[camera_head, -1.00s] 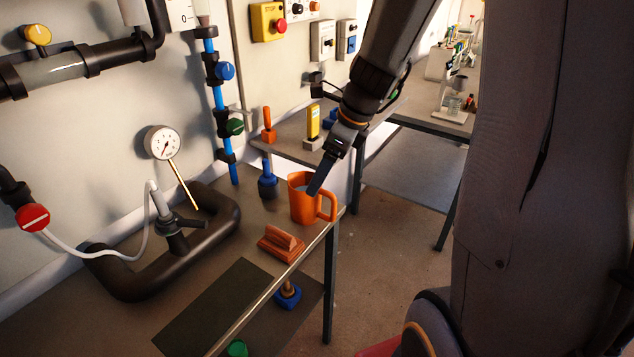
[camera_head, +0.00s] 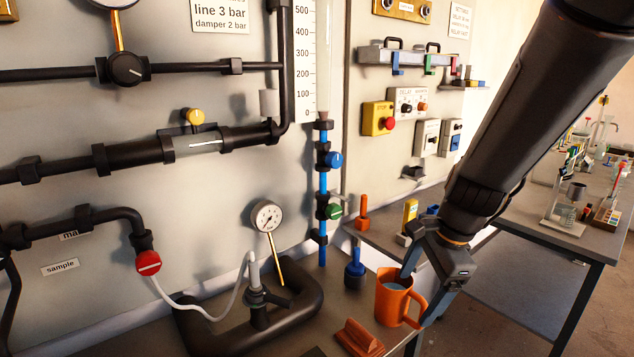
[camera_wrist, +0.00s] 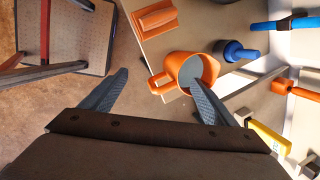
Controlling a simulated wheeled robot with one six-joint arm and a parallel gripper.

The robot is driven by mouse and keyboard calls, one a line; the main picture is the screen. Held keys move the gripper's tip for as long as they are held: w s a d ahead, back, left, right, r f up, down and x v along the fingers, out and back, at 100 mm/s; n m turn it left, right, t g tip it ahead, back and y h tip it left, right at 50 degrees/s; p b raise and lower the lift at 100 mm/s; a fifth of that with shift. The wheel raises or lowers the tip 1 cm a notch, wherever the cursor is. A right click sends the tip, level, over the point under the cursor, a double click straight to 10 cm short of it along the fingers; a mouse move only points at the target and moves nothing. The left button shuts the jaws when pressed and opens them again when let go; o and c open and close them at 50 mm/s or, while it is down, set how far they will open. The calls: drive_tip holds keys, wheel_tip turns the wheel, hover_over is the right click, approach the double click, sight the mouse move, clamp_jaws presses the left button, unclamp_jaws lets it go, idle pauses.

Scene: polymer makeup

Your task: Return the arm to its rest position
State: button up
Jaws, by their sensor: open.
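My gripper (camera_head: 415,300) is open at the orange mug (camera_head: 388,303), which stands upright near the bench's front edge. The mug also shows in the wrist view (camera_wrist: 182,72), with a grey-blue inside and its handle pointing left. In that view my gripper (camera_wrist: 158,80) has its fingers spread wide. The right finger overlaps the mug's opening, and the left finger is out past the handle over the floor. I cannot tell whether the right finger is inside the mug or above it. My arm reaches down from the upper right in the head view.
An orange block with a grip (camera_head: 360,338) and a blue-handled tool (camera_head: 354,268) are close to the mug. A yellow device (camera_head: 410,214) is behind the gripper. A gauge (camera_head: 267,216) and black piping are left. A second table (camera_head: 560,235) stands right, with open floor between.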

drive_tip(key=s+a+f+n+g+h, duration=0.1)
drive_tip(key=s+a+f+n, duration=0.1)
drive_tip(key=s+n, duration=0.7)
drive_tip(key=shift+f+n+h, duration=0.4)
drive_tip(key=shift+f+n, duration=0.1)
drive_tip(key=shift+n, duration=3.3)
